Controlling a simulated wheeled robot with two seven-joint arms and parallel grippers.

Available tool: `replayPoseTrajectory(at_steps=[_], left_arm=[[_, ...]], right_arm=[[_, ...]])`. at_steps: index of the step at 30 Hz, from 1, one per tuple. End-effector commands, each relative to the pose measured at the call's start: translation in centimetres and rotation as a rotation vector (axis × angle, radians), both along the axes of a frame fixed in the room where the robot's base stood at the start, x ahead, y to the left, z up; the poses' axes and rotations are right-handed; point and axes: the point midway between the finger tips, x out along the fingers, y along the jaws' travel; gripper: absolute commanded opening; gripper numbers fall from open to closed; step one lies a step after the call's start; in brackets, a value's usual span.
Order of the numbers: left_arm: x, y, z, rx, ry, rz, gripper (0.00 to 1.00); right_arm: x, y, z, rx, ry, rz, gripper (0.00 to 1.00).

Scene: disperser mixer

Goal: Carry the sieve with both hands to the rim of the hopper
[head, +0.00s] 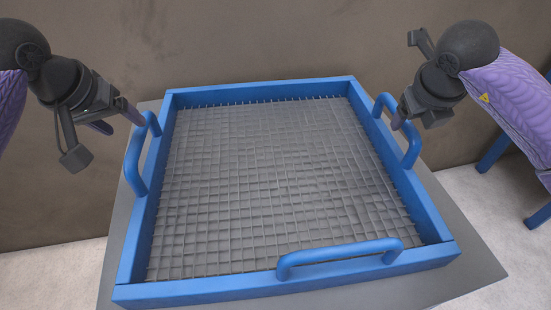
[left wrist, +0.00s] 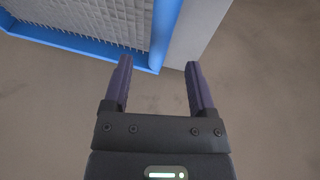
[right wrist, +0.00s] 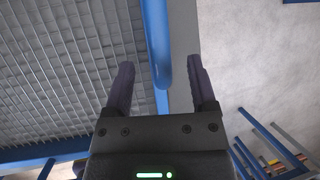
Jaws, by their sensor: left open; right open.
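The sieve (head: 213,290) is a square blue frame with grey wire mesh, lying flat on a grey surface. It has a left handle (head: 134,165), a right handle (head: 415,150) and a front handle (head: 340,250). My left gripper (head: 122,114) is open beside the far end of the left handle. My right gripper (head: 399,119) is open at the right handle. In the right wrist view, the blue handle bar (right wrist: 162,65) appears between the open fingers; contact cannot be told.
The grey support (head: 462,270) extends past the sieve at the right and left. A brown wall (head: 250,40) stands behind. A blue frame structure (head: 500,145) is at the far right. I cannot identify a hopper in these views.

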Motion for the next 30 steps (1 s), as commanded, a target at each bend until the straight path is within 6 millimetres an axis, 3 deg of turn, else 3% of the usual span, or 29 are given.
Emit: replayPoseTrajectory(at_steps=[3, 9, 21, 23, 30], left_arm=[[0.8, -0.4, -2.1, 0.000, 0.003, -0.001, 0.73], [1.9, -0.8, -4.5, 0.000, 0.000, 0.000, 0.73], [2.3, -0.9, -5.3, 0.001, -0.001, 0.000, 0.73], [2.3, -0.9, -5.3, 0.001, -0.002, 0.000, 0.62], [2.3, -0.9, -5.2, 0.000, -0.002, 0.000, 0.12]], right_arm=[[0.8, -0.4, -2.1, 0.001, 0.004, -0.003, 0.73], [1.9, -0.8, -4.5, 0.000, 0.002, -0.001, 0.73], [2.3, -0.9, -5.3, -0.001, 0.000, 0.001, 0.73], [2.2, -0.9, -5.3, -0.001, 0.000, 0.000, 0.62], [2.2, -0.9, -5.2, -0.001, 0.000, 0.000, 0.12]])
